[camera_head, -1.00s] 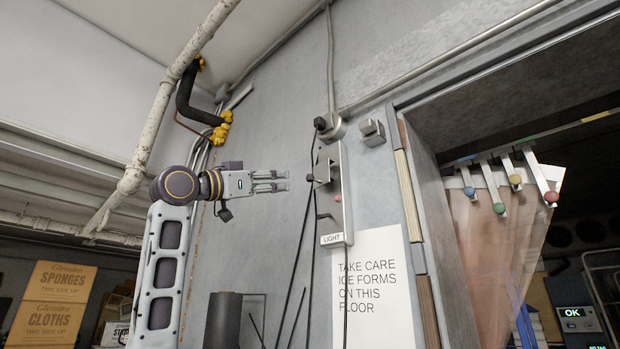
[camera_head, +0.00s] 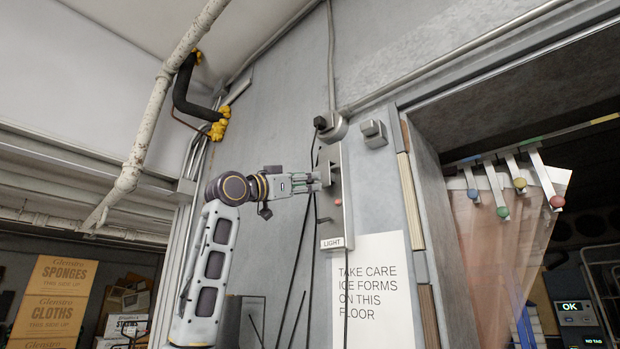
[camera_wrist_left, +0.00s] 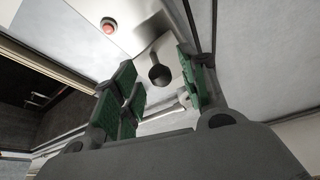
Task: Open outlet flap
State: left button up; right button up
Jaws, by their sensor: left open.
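The outlet flap (camera_head: 331,172) is a small grey metal piece standing out from the metal wall panel (camera_head: 347,215), above a red button. My left gripper (camera_head: 318,181) is level with it, coming from the left, with its fingertips at the flap. In the left wrist view the open fingers (camera_wrist_left: 163,92) with green pads stand on either side of a dark round knob (camera_wrist_left: 160,73) in front of the panel. I cannot tell whether a pad touches the knob. The fingers partly hide the flap in the head view. My right gripper is not in view.
A red button (camera_head: 338,202) and a LIGHT label (camera_head: 332,243) are on the panel. Black cables (camera_head: 299,240) hang beside it. A floor-ice warning sign (camera_head: 372,290) is below. The doorway with strip curtain (camera_head: 505,250) is right. A white pipe (camera_head: 150,120) runs at the left.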

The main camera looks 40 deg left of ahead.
pick_arm(q)
jog(key=shift+x, duration=0.95)
jog(key=shift+c, duration=0.4)
grip_shut()
